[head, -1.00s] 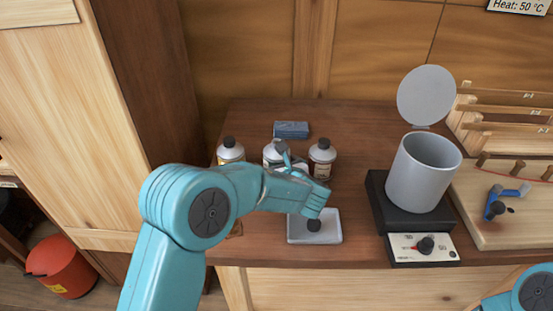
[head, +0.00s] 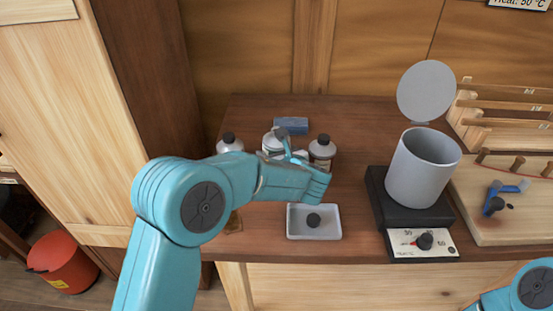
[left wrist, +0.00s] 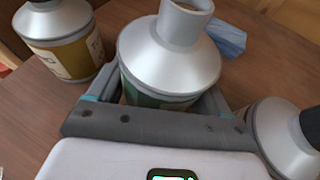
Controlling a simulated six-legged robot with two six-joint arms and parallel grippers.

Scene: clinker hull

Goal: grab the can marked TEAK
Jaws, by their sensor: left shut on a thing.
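Three silver cans stand in a row at the back left of the bench. My left gripper (head: 284,152) is shut on the middle can (head: 270,138), its fingers on both sides of the body in the left wrist view (left wrist: 158,100). That can (left wrist: 165,60) has an open grey neck without a cap and a mostly hidden green label. The left can (head: 229,143) has a black cap and a yellowish label in the left wrist view (left wrist: 65,52). The right can (head: 322,150) has a dark cap. I cannot read TEAK on any label. My right gripper is out of view.
A white tray (head: 292,233) holding a black cap (head: 313,220) lies in front of the cans. A grey lidded pot (head: 420,172) on a black heater (head: 376,205) and a wooden rack (head: 480,120) stand right.

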